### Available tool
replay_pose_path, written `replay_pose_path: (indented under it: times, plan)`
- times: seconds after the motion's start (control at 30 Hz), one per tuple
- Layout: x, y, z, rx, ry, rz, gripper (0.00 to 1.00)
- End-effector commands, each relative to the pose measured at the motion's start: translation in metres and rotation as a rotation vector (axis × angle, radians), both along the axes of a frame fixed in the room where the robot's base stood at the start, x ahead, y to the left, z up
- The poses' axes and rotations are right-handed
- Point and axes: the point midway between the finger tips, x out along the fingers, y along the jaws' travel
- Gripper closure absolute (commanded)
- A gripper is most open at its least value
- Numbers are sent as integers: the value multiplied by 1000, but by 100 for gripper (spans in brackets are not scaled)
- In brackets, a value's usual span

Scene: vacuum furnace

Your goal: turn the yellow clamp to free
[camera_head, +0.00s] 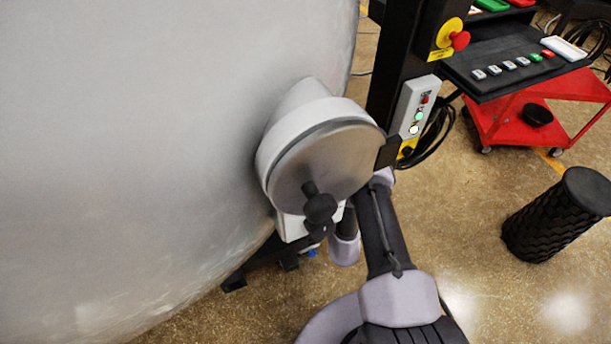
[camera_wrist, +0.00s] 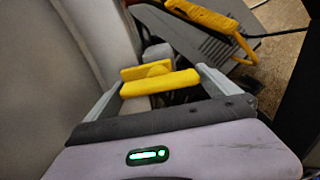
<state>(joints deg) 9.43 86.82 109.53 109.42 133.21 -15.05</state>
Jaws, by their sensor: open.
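The yellow clamp (camera_wrist: 160,84) shows in the wrist view as a thick yellow bar with a second yellow piece just behind it. My gripper (camera_wrist: 161,78) is open, with one grey finger to the left of the bar and one to the right. The bar spans most of the gap between them. I cannot tell whether either finger touches it. In the head view my arm reaches up beside the round port (camera_head: 325,165) of the furnace (camera_head: 170,150). The clamp and my fingertips are not visible there.
A dark post carries a red emergency button (camera_head: 459,40) and a control box (camera_head: 413,108) close to my arm. A red cart (camera_head: 540,100) and a black ribbed stool (camera_head: 558,215) stand to the right. The pale furnace wall (camera_wrist: 75,50) is close on the left in the wrist view.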

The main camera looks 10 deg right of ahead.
Motion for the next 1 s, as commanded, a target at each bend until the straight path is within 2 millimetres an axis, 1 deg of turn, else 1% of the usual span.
replay_pose_path:
  times: [0.07,0.1,0.17,0.2,0.33,0.53,0.67,0.87,1.0]
  plan:
    - [0,0,0,0,0,0,0]
    - [0,0,0,0,0,0,4]
    - [0,0,0,0,0,0,16]
    - [0,0,0,0,0,0,24]
    - [0,0,0,0,0,0,49]
    - [0,0,0,-13,-3,1,50]
    - [0,0,0,-53,-11,1,50]
    - [1,-1,0,-182,-37,1,50]
    - [1,-2,0,-307,-63,1,50]
